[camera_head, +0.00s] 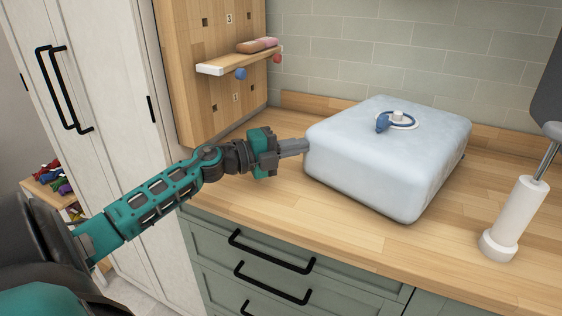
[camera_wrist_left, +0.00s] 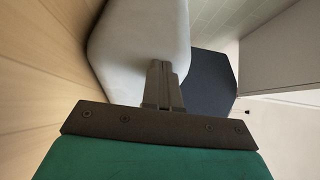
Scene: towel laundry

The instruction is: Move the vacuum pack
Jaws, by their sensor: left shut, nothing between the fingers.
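The vacuum pack (camera_head: 365,155) is a puffy, pale grey-white block lying flat on the wooden counter. A round valve (camera_head: 397,119) with a blue cap part sits on its top. My left gripper (camera_head: 306,146) is shut and empty, its fingertips at the left side of the pack. In the left wrist view the shut fingers (camera_wrist_left: 162,75) point at the pale pack (camera_wrist_left: 130,40); I cannot tell whether they touch it. My right gripper is not in view.
The wooden counter (camera_head: 480,210) has bare room in front of the pack. A white pump-like cylinder (camera_head: 515,215) stands at the right. A wooden pegboard panel with a small shelf (camera_head: 225,66) rises at the back left. Green drawers (camera_head: 270,255) lie below the counter.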

